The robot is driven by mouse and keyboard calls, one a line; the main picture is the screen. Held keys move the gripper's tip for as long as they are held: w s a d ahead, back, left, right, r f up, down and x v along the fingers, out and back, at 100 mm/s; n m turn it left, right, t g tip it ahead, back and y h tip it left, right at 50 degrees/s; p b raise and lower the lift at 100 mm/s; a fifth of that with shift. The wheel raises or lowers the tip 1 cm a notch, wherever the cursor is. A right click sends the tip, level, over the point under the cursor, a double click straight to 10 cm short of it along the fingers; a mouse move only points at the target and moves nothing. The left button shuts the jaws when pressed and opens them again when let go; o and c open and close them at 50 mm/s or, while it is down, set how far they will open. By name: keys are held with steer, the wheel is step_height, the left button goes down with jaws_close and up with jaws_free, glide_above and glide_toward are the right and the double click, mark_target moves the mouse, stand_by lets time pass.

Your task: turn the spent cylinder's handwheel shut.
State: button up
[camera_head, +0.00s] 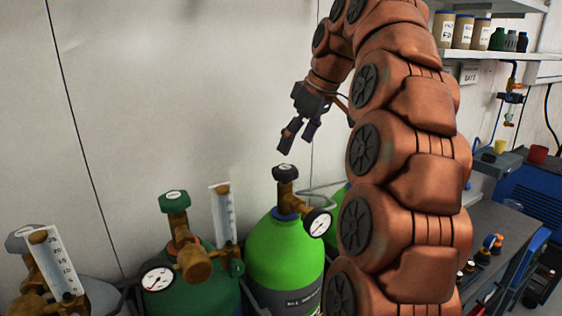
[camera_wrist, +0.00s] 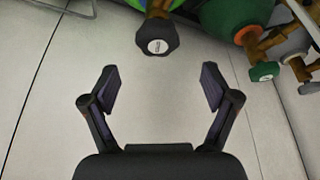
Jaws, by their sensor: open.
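A bright green cylinder (camera_head: 284,250) stands upright with a black handwheel (camera_head: 286,172) on its brass valve and a round gauge (camera_head: 318,222). Its dark label is too small to read. My gripper (camera_head: 296,147) is open and empty, above the black handwheel and apart from it. In the wrist view the black handwheel (camera_wrist: 157,39) with its pale centre lies ahead of the open fingers (camera_wrist: 159,70), roughly midway between their lines. A dark green cylinder (camera_head: 215,292) with a green handwheel (camera_head: 173,202) stands to the left. I cannot tell which cylinder is spent.
A grey cylinder (camera_head: 95,292) with a grey handwheel (camera_head: 20,238) and flow tube (camera_head: 55,265) stands far left. Another flow tube (camera_head: 224,213) rises beside the bright green cylinder. My arm hides part of the right. The wall behind is bare; a shelf (camera_head: 490,54) holds jars.

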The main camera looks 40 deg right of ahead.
mark_target(287, 168)
steer(key=shift+d+p+x, duration=0.2)
steer(key=shift+p+x, duration=0.9)
steer(key=shift+x, duration=2.6)
steer(key=shift+s+f, duration=0.1)
steer(key=c, duration=1.2)
